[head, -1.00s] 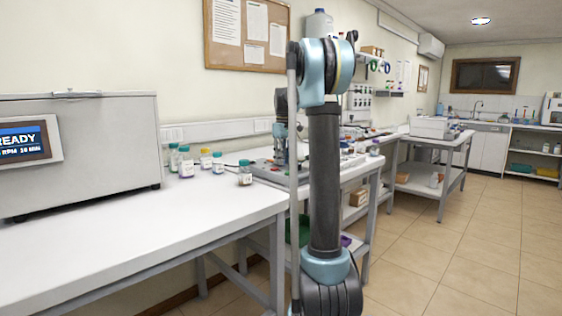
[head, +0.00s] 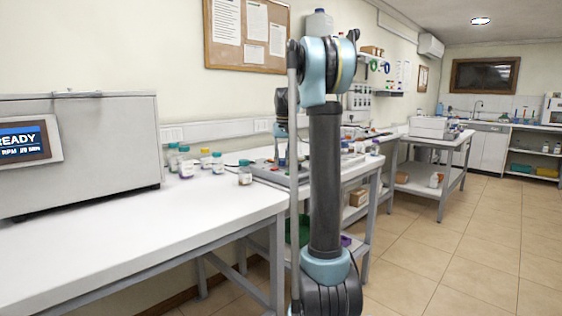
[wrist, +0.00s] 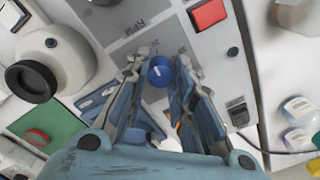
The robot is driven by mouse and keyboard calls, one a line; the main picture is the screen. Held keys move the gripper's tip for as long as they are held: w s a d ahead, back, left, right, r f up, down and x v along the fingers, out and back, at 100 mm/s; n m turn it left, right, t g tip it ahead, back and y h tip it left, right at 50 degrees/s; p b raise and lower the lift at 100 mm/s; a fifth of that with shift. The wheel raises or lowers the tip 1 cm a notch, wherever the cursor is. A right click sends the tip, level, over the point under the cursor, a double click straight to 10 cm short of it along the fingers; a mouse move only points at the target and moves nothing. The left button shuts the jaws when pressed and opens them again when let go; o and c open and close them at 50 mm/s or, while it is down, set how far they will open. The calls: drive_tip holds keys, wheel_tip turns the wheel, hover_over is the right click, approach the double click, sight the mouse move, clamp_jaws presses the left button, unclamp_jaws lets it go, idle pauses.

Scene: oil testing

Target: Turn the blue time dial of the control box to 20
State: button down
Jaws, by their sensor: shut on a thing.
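The blue dial (wrist: 160,71) sits on the grey face of the control box (wrist: 212,55) in the wrist view, with a short white mark on its top. My gripper (wrist: 158,70) has one finger on each side of the dial and is shut on it. The fingers hide part of the panel. In the head view, the dial cannot be made out behind my arm. A screen (head: 24,141) on the large grey machine at the left reads READY; its small lower line seems to read 20 MIN.
A red square button (wrist: 208,14) is beside the dial. A white round part with a black opening (wrist: 32,80) is at the left in the wrist view. Several small bottles (head: 186,167) stand on the white bench (head: 120,235), whose front is clear.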

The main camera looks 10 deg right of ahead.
drive_tip(key=shift+s+m, duration=0.15)
drive_tip(key=shift+m, duration=0.85)
drive_tip(key=c, duration=1.3)
unclamp_jaws()
drive_tip(key=shift+c, duration=0.2)
drive_tip(key=shift+r, duration=0.1)
wheel_tip(320, 180, up, 12)
drive_tip(key=shift+d, duration=0.2)
drive_tip(key=shift+f, duration=0.2)
